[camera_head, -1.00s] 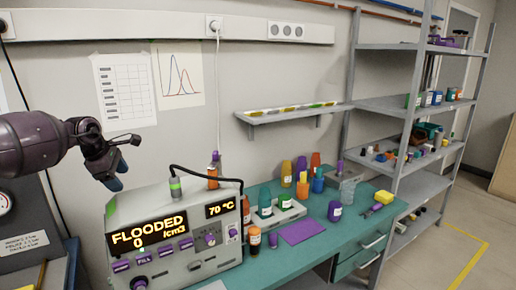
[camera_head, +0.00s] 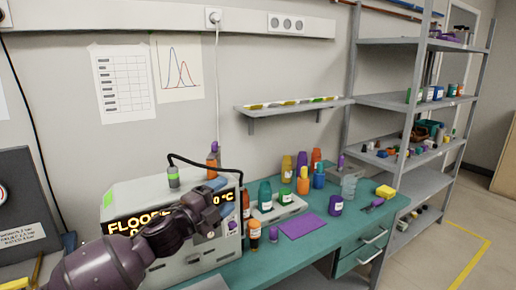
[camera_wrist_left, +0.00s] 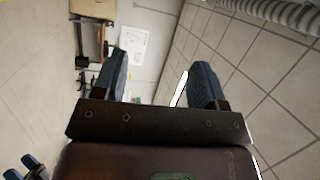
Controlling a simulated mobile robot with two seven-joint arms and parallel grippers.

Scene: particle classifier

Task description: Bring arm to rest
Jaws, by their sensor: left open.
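My left arm comes in from the lower left in the head view. Its gripper (camera_head: 222,192) is in front of the particle classifier (camera_head: 130,190) and covers much of its lit display. In the left wrist view the two blue-grey fingers of my left gripper (camera_wrist_left: 162,82) stand well apart with nothing between them. Floor tiles and a wall show beyond them. My right gripper is not seen in the head view; dark blue finger-like tips show at the lower left of the wrist view, and I cannot tell whose they are.
The teal bench (camera_head: 330,235) holds several bottles, a purple mat (camera_head: 303,226) and a yellow sponge (camera_head: 385,191). A wall shelf (camera_head: 290,109) hangs above it. A metal rack (camera_head: 420,102) stands at the right. The floor at the lower right is clear.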

